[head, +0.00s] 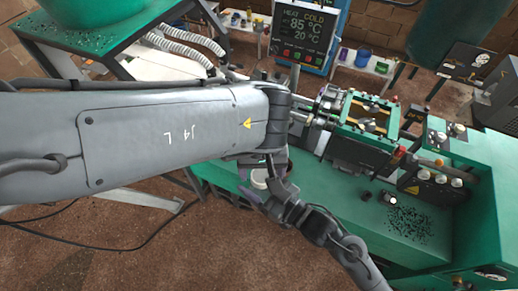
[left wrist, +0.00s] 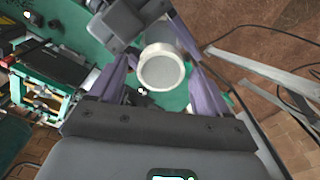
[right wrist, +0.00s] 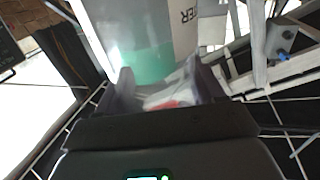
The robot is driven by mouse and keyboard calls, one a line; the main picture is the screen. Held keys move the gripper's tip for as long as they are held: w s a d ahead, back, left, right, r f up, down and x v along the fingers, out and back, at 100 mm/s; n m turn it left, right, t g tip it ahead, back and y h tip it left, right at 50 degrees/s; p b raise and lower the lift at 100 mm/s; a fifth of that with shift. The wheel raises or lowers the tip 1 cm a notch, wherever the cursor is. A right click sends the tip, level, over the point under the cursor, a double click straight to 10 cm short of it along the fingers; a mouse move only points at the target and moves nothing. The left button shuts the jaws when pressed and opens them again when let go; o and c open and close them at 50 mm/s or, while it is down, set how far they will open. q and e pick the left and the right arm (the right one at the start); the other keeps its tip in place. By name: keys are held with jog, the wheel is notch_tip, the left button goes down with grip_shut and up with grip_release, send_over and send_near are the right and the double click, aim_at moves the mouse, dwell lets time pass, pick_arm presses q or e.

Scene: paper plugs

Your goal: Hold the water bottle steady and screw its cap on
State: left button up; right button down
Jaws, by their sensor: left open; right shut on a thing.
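The bottle's white round top (left wrist: 162,70), which looks like its cap, faces the left wrist camera. The grey bottle body behind it is partly hidden. My left gripper is open, with its purple fingers on either side of the white top. In the head view, my left gripper (head: 262,163) is above the white top (head: 259,181) and partly hides it. My right gripper (head: 262,197) is below it. In the right wrist view, my right gripper (right wrist: 160,88) is shut on the translucent bottle (right wrist: 150,35), which has dark lettering. I cannot tell whether the top is threaded on.
A green bench (head: 335,200) with a machine (head: 365,125) stands to the right. Dark pellets (head: 408,222) lie on it. A display (head: 306,38) stands at the back. My left arm hides much of the left side. Brown floor is open at the front.

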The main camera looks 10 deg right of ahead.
pick_arm(q)
jog(key=shift+r, duration=2.25)
jog(key=shift+c, duration=0.2)
